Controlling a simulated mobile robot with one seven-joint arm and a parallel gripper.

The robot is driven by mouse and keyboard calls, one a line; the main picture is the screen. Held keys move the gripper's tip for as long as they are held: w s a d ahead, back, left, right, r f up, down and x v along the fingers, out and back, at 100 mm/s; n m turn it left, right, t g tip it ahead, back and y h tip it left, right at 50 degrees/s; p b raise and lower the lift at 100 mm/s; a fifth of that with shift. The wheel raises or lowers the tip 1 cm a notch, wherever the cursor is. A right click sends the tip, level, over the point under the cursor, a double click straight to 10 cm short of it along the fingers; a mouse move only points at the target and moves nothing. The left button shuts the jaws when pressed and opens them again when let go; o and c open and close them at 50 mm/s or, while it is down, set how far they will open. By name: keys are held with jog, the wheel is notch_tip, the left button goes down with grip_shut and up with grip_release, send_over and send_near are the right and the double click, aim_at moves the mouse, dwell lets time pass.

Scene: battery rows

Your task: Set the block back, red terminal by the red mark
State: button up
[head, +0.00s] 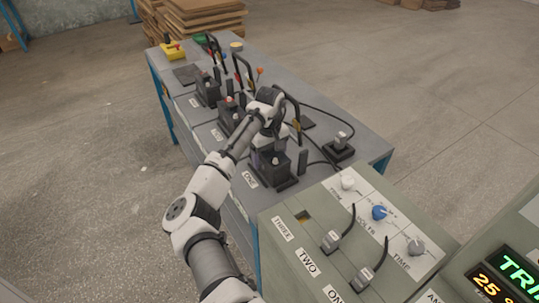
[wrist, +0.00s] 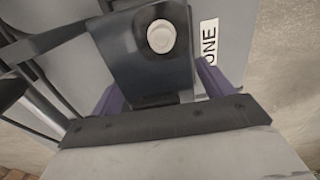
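A dark block (head: 273,166) with a pale round terminal on top stands at the bench place labelled ONE. In the wrist view the block (wrist: 150,70) fills the upper middle, its cream terminal facing the camera. My gripper (head: 272,152) is down over this block. In the wrist view its purple fingers (wrist: 160,90) lie on either side of the block. I cannot tell whether they press on it. No red terminal or red mark is clear on this block or its place; the gripper hides part of both.
Similar dark blocks stand at the middle place (head: 230,117) and far place (head: 208,90) on the grey bench (head: 345,118). Black cables and upright handles stand close by. A green-grey console (head: 300,260) with knobs is in front.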

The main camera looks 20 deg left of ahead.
notch_tip(320, 180, up, 8)
jog(key=shift+f+b, duration=0.2)
jog(key=shift+b, duration=0.95)
jog(key=shift+o, duration=0.2)
jog(key=o, duration=0.4)
jog(key=shift+r, duration=0.1)
